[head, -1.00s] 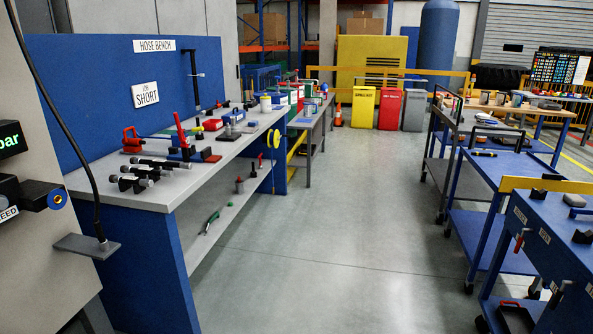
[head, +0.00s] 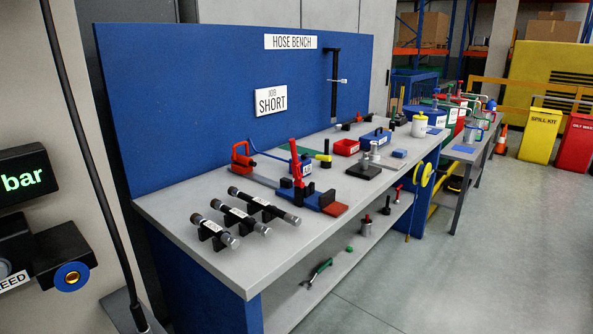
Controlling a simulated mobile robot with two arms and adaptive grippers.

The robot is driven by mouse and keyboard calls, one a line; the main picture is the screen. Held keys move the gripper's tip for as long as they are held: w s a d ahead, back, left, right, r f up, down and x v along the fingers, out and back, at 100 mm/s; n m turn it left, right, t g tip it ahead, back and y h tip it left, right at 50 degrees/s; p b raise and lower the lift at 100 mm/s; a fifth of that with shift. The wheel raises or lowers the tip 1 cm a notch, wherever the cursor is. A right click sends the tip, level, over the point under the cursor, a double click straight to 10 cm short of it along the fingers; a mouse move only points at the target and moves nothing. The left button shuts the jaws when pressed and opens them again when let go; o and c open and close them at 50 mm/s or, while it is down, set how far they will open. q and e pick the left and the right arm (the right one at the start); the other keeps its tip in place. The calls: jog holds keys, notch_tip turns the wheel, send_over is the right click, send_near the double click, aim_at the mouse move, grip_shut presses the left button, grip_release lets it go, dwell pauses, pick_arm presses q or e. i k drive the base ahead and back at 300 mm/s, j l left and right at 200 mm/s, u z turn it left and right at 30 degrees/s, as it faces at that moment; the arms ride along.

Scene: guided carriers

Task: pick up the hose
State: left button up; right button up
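Three short black hoses with silver end fittings lie side by side on the near end of the hose bench (head: 190,203). They are the near hose (head: 212,231), the middle hose (head: 240,220) and the longest, far hose (head: 262,206). Each rests on small black supports and carries a white tag too small to read. A sign (head: 270,101) on the blue back panel reads "JOB SHORT". Neither of my grippers is in view, and nothing touches the hoses.
A red and blue clamp-like tool (head: 300,180) stands just beyond the hoses. A black upright with a silver crosspiece (head: 335,85) stands at the panel. The floor (head: 430,265) at right is clear.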

aim_at(232, 242)
jog(key=i+l+u, duration=0.1)
jog(key=i+u, duration=0.2)
jog(key=i, duration=0.85)
